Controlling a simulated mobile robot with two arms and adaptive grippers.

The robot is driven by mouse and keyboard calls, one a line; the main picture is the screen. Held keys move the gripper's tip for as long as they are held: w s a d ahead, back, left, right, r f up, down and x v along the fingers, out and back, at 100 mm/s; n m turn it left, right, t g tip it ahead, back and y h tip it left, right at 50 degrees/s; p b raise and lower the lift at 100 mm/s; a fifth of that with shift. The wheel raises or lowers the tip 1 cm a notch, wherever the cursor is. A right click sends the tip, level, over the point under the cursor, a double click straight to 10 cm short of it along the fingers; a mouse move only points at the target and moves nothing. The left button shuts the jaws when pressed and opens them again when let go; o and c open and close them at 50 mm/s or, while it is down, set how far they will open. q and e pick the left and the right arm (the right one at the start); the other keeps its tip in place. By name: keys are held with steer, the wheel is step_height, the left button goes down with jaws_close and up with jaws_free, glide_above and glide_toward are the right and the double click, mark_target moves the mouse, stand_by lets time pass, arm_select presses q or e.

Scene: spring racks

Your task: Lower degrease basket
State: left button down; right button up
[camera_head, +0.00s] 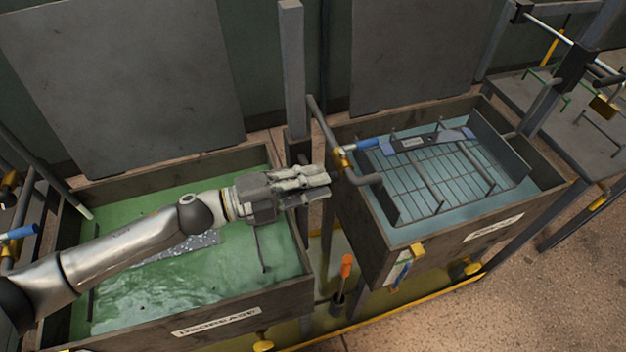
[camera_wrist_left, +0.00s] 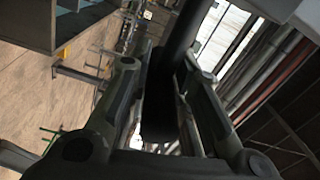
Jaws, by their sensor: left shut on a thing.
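The degrease tank (camera_head: 215,318), labelled DEGREASE, holds green liquid at the left of the head view. In it lies a grey perforated piece (camera_head: 192,244), partly hidden by my left arm; a thin dark rod (camera_head: 262,248) stands out of the liquid near the right side. I cannot make out the basket's full outline. My left gripper (camera_head: 322,184) is above the tank's right rim, beside the grey post (camera_head: 292,70). In the left wrist view its fingers (camera_wrist_left: 165,100) are closed around a dark bar (camera_wrist_left: 182,45). My right gripper is not in view.
A second tank (camera_head: 400,270) with blue liquid and a wire basket (camera_head: 440,185) stands to the right. A bent grey bar (camera_head: 325,135) with a blue-handled lever (camera_head: 362,145) is close to the gripper. An orange-handled tool (camera_head: 346,266) stands between the tanks.

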arm_select(q)
steer(key=shift+f, duration=0.1)
step_height(320, 180, down, 8)
steer(key=b, duration=0.5)
steer(key=shift+s+b, duration=0.2)
steer(key=shift+b, duration=0.15)
steer(key=shift+f, duration=0.1)
steer(key=c, duration=1.5)
jaws_free()
steer(key=shift+c, duration=0.2)
steer(key=shift+o, duration=1.1)
steer(key=shift+w, duration=0.1)
steer(key=shift+a+r, duration=0.1)
steer(key=shift+r, duration=0.1)
